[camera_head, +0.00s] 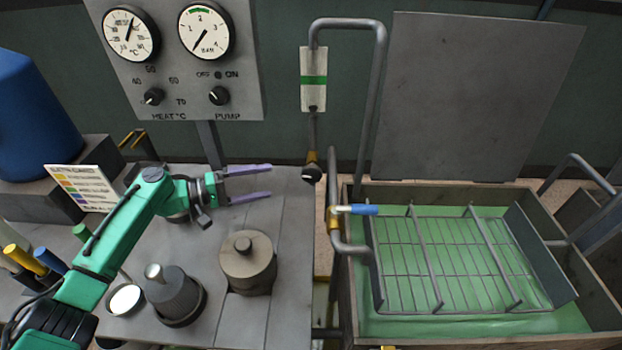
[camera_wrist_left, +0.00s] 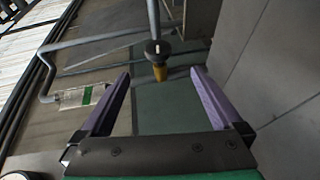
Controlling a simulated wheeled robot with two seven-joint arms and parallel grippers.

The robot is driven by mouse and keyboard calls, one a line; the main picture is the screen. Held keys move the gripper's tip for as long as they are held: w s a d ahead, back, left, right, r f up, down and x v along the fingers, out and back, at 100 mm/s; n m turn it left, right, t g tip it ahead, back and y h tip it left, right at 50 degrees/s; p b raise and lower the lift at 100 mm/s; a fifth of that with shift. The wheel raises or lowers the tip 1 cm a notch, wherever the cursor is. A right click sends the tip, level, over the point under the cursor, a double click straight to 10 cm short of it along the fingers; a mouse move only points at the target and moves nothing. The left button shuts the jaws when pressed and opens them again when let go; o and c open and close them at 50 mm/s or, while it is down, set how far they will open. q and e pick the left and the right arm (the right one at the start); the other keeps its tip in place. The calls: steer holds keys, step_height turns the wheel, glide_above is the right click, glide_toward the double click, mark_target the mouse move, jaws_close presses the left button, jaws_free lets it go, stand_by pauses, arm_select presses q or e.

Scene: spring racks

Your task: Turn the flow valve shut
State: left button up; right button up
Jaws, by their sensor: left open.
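The flow valve's black knob (camera_head: 312,172) sits on a brass body below the flow tube (camera_head: 313,80) with its green band. It has a pale mark on its face. In the left wrist view the black knob (camera_wrist_left: 157,48) shows ahead, between the directions of the two fingers, with brass below it. My left gripper (camera_head: 268,181) is open and empty, its purple fingers pointing right at the knob, a short gap away. The left gripper (camera_wrist_left: 160,73) also shows open in the wrist view. My right gripper is not in view.
A blue-handled valve (camera_head: 356,210) sits on the pipe right of the knob. A tank (camera_head: 345,300) with a wire rack (camera_head: 450,255) and green liquid stands at right. A gauge panel (camera_head: 180,75) is above the arm. Cylindrical pots, including a grey one (camera_head: 247,270), stand on the bench below it.

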mark_target(304, 176)
arm_select(q)
steer(key=p+x, duration=0.1)
steer(key=x, duration=0.5)
steer(key=p+x, duration=0.1)
steer(key=x, duration=0.6)
steer(key=shift+d+r, duration=0.2)
steer(key=shift+d, duration=0.15)
steer(key=c, duration=1.4)
steer(key=shift+s, duration=0.1)
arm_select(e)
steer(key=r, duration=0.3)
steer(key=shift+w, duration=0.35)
arm_select(q)
steer(key=shift+p, duration=0.35)
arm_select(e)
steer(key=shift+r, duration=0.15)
